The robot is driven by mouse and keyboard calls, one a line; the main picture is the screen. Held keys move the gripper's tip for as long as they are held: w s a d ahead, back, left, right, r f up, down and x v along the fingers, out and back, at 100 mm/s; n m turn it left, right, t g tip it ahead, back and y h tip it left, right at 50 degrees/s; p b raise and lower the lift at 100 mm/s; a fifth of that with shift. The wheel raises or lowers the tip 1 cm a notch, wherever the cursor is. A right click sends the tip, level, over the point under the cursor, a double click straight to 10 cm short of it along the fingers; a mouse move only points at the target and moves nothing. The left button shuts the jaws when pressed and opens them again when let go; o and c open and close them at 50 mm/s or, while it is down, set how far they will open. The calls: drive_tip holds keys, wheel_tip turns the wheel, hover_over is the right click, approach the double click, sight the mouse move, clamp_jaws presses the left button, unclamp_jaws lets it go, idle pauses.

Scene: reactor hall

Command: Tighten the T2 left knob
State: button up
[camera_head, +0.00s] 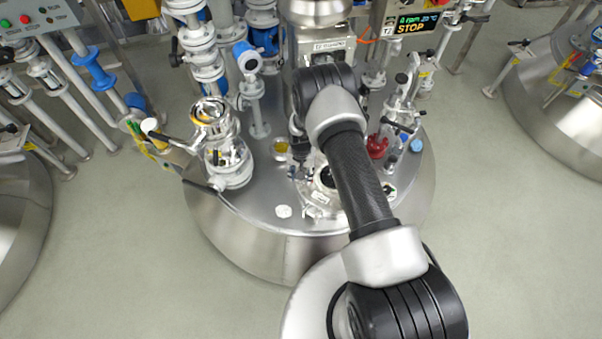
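The T2 label (388,31) sits beside a display at the top, above the steel reactor (250,235) in the middle. A round lid or port (325,180) with bright metal fittings is on the reactor's top, partly behind my arm. I cannot tell which fitting there is the left knob; it may be hidden. My gripper (298,165) points down at the left edge of this port, mostly hidden by my own arm. Its fingers are too small and covered to show whether they are open or whether they touch anything.
A red part (377,146) and metal valves (405,100) stand to the right. A small white piece (283,211) lies near the front. The grey floor (120,255) is clear.

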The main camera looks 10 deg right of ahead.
drive_tip(key=m, duration=0.7)
drive_tip(key=shift+w+r, duration=0.15)
drive_tip(key=shift+r, duration=0.05)
drive_tip(key=m, duration=0.6)
drive_tip(key=shift+m, duration=0.4)
drive_tip(key=m, duration=0.4)
drive_tip(key=shift+m, duration=2.7)
drive_tip(key=o, duration=1)
drive_tip(key=shift+f, duration=0.1)
drive_tip(key=shift+o, duration=0.2)
